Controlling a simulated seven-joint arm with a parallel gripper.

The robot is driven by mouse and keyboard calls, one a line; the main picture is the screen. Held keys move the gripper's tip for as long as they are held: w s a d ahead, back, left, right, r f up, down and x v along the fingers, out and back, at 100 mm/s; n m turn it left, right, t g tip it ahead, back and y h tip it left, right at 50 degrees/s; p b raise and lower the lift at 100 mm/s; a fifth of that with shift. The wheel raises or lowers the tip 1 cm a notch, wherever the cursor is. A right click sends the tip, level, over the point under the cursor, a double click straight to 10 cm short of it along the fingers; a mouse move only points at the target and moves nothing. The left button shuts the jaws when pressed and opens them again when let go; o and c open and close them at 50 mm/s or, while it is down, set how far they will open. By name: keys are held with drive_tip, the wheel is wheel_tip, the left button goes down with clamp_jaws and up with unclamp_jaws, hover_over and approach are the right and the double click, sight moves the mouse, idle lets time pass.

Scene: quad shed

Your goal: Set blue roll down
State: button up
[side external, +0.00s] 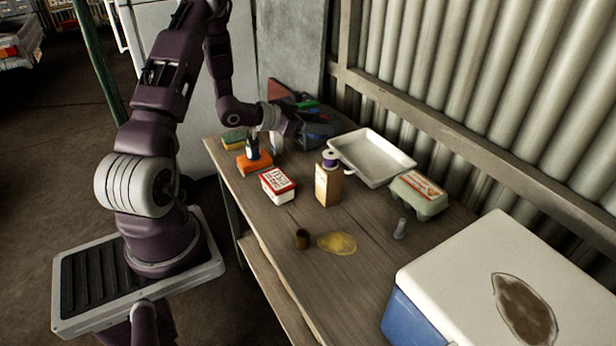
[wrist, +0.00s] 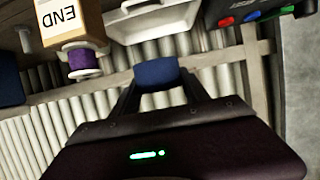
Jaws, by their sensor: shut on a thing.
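The blue roll (wrist: 157,73) is dark blue and sits between my fingertips in the wrist view. My gripper (wrist: 158,87) is shut on it, with a finger on each side. The roll cannot be told clearly from the dark shapes there. I cannot tell whether its underside touches anything.
A tan carton (side external: 328,186) with a purple spool (side external: 330,158) stands before the white tray (side external: 345,151). A red-and-white box (side external: 278,185), egg carton (side external: 420,194) and cooler (side external: 490,262) are also here.

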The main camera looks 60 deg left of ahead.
drive_tip(key=a+f, duration=0.1)
drive_tip(key=f, duration=0.3)
drive_tip(key=s+a+f, duration=0.1)
drive_tip(key=f, duration=0.3)
drive_tip(key=a+f, duration=0.1)
drive_tip(key=f, duration=0.4)
drive_tip(key=shift+s, duration=0.2)
drive_tip(key=shift+f, duration=0.15)
drive_tip(key=shift+f, duration=0.5)
drive_tip(key=o, duration=1.5)
drive_tip(key=shift+c, duration=0.2)
